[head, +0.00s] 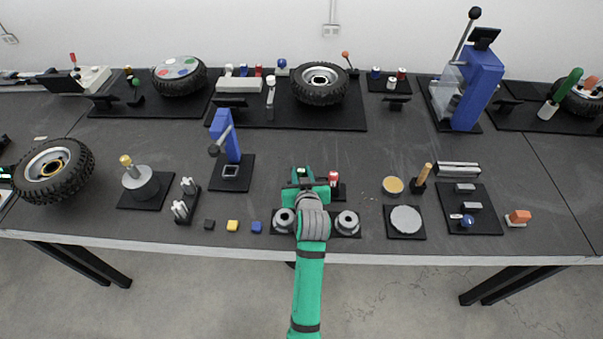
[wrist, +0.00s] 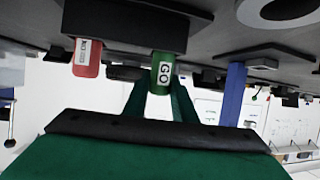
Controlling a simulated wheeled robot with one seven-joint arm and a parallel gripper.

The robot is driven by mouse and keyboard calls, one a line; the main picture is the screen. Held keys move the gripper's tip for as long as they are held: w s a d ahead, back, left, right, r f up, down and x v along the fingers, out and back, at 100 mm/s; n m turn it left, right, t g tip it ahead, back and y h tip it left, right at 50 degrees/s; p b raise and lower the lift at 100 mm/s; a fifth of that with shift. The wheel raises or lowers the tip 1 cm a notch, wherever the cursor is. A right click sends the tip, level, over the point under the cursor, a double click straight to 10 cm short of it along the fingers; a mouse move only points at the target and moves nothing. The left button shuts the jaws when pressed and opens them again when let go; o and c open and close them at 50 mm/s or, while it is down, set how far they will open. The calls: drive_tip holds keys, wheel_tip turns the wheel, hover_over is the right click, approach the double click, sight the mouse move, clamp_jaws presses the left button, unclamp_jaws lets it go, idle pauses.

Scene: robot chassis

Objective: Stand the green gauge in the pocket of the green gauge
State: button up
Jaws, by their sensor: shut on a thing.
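My gripper (head: 303,180) is shut on the green gauge (wrist: 161,73), a short green cylinder with a white GO label. The gauge lies between the two fingers in the wrist view, where the picture is upside down. Its far end meets the edge of the black gauge block (wrist: 120,22); I cannot tell whether it is inside its pocket or just in front of it. The red gauge (wrist: 87,57) stands at the same block beside it, and shows right of my gripper in the head view (head: 334,178). The green gauge's pocket is hidden.
Two grey rings sit in front of the block on a black plate (head: 315,231), partly under my arm. A blue press (head: 228,140) stands to the left. A grey disc on a plate (head: 405,219) and a yellow-topped round (head: 393,185) lie to the right.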

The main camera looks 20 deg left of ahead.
drive_tip(key=shift+f, duration=0.65)
idle(0.8)
drive_tip(key=o, duration=1.7)
drive_tip(key=shift+r, duration=0.15)
drive_tip(key=shift+r, duration=4.4)
